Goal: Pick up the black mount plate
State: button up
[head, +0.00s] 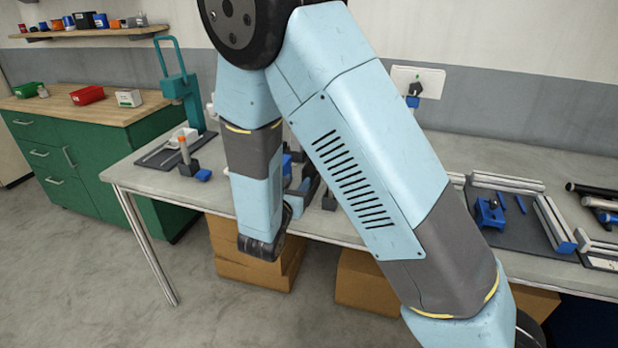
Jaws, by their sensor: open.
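My arm crosses the middle of the head view and bends down to a dark wrist at the table's front edge. My gripper (309,181) seems to be the dark shape just beyond the wrist, open, over the front of the table; the arm hides much of it. I cannot pick out the black mount plate for certain. Small dark and blue parts show between the arm links, partly covered, and I cannot tell whether the plate is among them.
The grey table (150,178) holds a teal press (182,88) at left and a dark mat (508,236) with rails and a blue clamp (489,212) at right. Cardboard boxes (240,268) stand underneath. A green cabinet (65,150) is at far left. The floor at front left is clear.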

aim_at(309, 161)
jog(key=x, duration=0.5)
jog(key=shift+w+d, duration=0.1)
jog(key=shift+w, duration=0.15)
jog(key=shift+r+x, duration=0.2)
jog(key=shift+x, duration=2.5)
jog(key=shift+c, duration=0.3)
grip_shut()
